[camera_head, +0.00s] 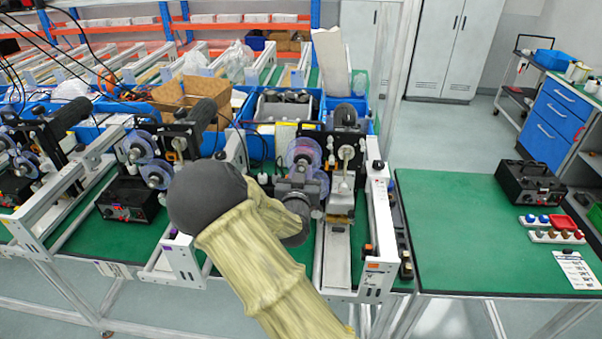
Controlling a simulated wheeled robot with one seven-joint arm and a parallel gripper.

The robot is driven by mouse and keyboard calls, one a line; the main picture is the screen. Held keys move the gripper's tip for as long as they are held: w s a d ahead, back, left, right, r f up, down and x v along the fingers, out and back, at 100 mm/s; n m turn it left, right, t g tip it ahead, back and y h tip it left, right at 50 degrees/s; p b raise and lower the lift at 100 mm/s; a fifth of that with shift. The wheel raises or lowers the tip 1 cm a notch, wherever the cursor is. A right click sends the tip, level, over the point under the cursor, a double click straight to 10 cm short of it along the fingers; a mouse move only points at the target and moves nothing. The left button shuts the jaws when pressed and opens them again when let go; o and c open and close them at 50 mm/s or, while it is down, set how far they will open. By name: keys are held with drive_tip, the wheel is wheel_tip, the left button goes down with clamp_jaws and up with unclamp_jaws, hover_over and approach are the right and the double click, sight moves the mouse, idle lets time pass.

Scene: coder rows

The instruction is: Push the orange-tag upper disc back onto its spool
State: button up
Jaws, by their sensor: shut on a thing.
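The coder with the orange tag (372,266) on its white rail stands at the right end of the row. Its upper disc (303,150), clear with a purple tint, shows just above my gripper (304,180). A second clear disc (321,184) shows partly behind my gripper, lower and to the right. My gripper is at the front of this coder and shut on the upper disc's lower edge, as far as I can see. Its fingertips are mostly hidden by its own body. The spool behind the disc is hidden, so the gap between them cannot be judged.
A metal post and print head (345,165) stand close to the right of the discs. Similar coders (145,160) stand to the left. Blue bins (262,146) are behind. The green table (455,235) at right has clear room beside a black box (530,183).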

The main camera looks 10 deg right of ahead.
drive_tip(key=shift+w+d, duration=0.15)
drive_tip(key=shift+w, duration=0.4)
idle(0.4)
drive_tip(key=o, duration=1.2)
drive_tip(key=shift+c, duration=0.2)
